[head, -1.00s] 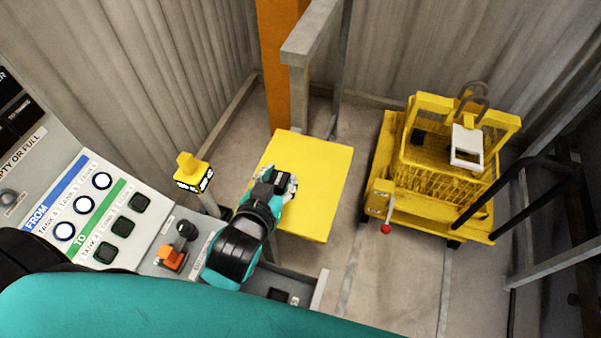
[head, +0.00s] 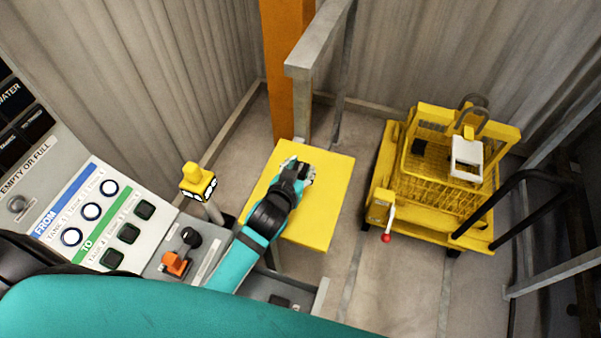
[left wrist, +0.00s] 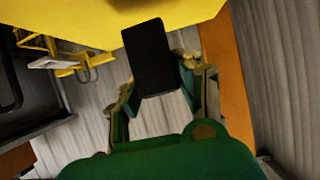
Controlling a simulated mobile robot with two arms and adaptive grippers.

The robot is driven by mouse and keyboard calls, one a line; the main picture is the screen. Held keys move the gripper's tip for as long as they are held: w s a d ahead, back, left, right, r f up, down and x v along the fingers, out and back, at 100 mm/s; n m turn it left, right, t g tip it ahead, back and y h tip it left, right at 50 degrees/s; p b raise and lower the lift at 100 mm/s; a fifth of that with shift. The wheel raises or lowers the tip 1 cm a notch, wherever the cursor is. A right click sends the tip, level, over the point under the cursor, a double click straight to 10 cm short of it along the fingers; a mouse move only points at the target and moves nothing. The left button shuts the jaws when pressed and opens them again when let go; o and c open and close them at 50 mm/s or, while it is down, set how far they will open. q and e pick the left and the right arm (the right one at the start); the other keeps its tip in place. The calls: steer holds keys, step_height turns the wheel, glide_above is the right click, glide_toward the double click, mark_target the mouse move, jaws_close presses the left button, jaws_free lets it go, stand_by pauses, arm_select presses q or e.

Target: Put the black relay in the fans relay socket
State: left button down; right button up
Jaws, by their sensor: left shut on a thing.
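My left gripper (head: 304,172) is over the upper part of the yellow flat-topped surface (head: 318,218) in the head view. In the left wrist view its two fingers (left wrist: 155,88) are closed on the sides of the black relay (left wrist: 147,48). The relay is a dark rectangular block standing out beyond the fingertips, with yellow behind its far end. In the head view my gripper hides the relay. I cannot make out the fans relay socket in either view. My right gripper is not in view.
A grey control panel (head: 52,180) with buttons and an orange switch (head: 175,263) is at left. A yellow post (head: 199,182) stands beside it. A grey metal frame (head: 312,52) and orange column (head: 286,105) rise behind the yellow surface. A yellow caged cart (head: 440,205) stands right.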

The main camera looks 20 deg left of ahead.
mark_target(300, 177)
arm_select(q)
steer(key=shift+w+f, duration=0.15)
steer(key=shift+w, duration=0.1)
steer(key=shift+s+f, duration=0.1)
steer(key=shift+f, duration=1.5)
steer(key=shift+f, duration=0.1)
steer(key=c, duration=0.9)
jaws_free()
